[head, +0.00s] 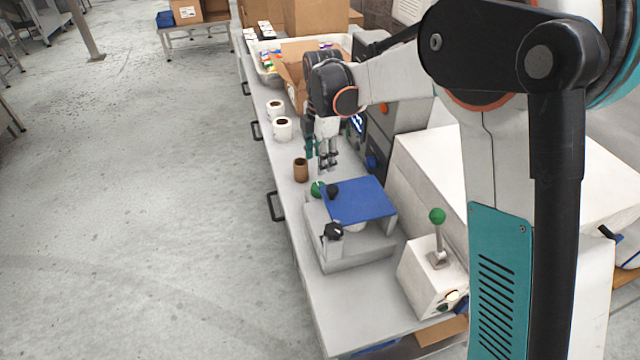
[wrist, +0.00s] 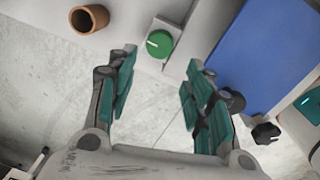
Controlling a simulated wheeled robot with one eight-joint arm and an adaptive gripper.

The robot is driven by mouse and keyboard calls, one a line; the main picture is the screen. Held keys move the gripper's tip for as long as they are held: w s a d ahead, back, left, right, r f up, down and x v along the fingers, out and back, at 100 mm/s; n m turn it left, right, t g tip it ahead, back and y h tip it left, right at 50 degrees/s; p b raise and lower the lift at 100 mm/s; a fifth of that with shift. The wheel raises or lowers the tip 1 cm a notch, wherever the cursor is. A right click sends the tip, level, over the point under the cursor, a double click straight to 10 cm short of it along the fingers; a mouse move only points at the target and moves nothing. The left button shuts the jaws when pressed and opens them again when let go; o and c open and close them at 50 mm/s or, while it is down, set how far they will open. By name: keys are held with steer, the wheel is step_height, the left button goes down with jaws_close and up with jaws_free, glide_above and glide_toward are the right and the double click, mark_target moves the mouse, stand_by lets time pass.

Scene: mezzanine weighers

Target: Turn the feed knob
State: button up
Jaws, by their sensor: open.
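A round green knob (head: 317,188) with a pale line across its face sits at the far-left corner of a grey weigher (head: 345,258) with a blue plate (head: 360,198). In the wrist view the green knob (wrist: 160,43) shows beyond the gap between my fingertips, and the blue plate (wrist: 268,50) is to its right. My gripper (head: 328,158) is open and empty above the bench, close to the green knob and apart from it. No label is readable.
White rolls (head: 282,129) stand farther back. A green-balled lever (head: 437,216) rises from a white box at right. A tub (head: 262,66) and cartons fill the bench's far end. The floor at left is clear.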

mark_target(319, 184)
steer(key=f, duration=0.3)
steer(key=f+b, duration=0.1)
steer(key=f, duration=0.3)
steer(key=f+b, duration=0.1)
steer(key=f, duration=0.2)
steer(key=shift+w+a+f, duration=0.15)
steer(key=shift+w+f, duration=0.1)
steer(key=shift+c, duration=0.6)
steer(key=c, duration=0.7)
